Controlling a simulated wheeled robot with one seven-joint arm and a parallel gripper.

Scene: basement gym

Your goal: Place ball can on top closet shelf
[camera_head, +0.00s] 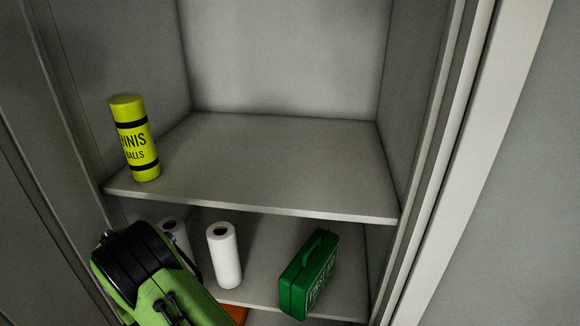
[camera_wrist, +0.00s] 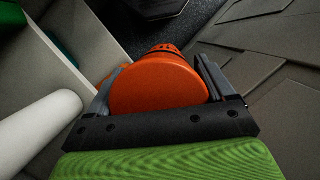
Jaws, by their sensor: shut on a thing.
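A yellow can with black bands and "TENNIS BALLS" lettering (camera_head: 135,140) stands upright on the upper shelf (camera_head: 265,160), at its left front near the side wall. In the wrist view my gripper (camera_wrist: 158,92) is shut on an orange cylinder (camera_wrist: 160,70), its round end facing the camera and a ridged part beyond. No label shows on it, so I cannot tell if it is a ball can. A bit of the orange cylinder (camera_head: 236,313) shows in the head view beside my green arm, below the upper shelf. My fingers are hidden there.
The lower shelf (camera_head: 265,270) holds two white paper rolls (camera_head: 224,258) and a green first aid case (camera_head: 309,275). A white roll (camera_wrist: 38,130) is close left of my gripper in the wrist view. The upper shelf's middle and right are clear. Closet walls bound both sides.

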